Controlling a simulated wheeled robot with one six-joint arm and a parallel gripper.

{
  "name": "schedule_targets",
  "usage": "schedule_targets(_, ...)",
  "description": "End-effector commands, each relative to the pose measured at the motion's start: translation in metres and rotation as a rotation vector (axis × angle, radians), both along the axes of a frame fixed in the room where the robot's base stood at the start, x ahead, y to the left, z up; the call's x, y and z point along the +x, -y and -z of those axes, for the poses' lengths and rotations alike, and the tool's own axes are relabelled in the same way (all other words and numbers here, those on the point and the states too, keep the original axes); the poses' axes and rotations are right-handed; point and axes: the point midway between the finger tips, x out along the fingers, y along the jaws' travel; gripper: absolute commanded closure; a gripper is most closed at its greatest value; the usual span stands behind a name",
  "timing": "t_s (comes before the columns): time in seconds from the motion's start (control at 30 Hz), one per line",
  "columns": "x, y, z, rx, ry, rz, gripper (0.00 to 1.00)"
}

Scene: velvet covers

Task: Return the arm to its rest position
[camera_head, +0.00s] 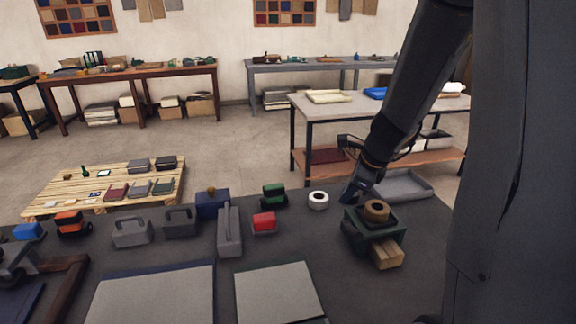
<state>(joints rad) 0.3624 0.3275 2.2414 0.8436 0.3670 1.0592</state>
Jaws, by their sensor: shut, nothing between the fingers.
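My arm comes down from the upper right in the head view, dark and slanting to the lower left. My gripper (356,192) is at its end, above the dark work surface (190,255). It is shut and holds nothing. It sits just left of and behind a dark green box-like tool (372,232) with a brown ring (376,210) on top. A white tape roll (318,200) stands to its left. I cannot tell whether the fingertips touch the green tool. The dark arm hides part of the table behind.
Red (264,222) and green (273,196) items, grey tools (229,230) and a blue box (212,203) stand left of my gripper. Pale panels (280,293) lie in front. A grey tray (405,184) is behind right. A low pallet (60,190) and tables stand farther back.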

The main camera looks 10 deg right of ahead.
Motion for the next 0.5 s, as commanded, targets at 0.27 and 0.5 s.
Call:
schedule_targets(0.27,-0.049,-0.06,-0.003,-0.204,-0.014,-0.619,1.0)
schedule_targets(0.5,-0.134,-0.11,-0.005,-0.48,-0.015,-1.606,1.0)
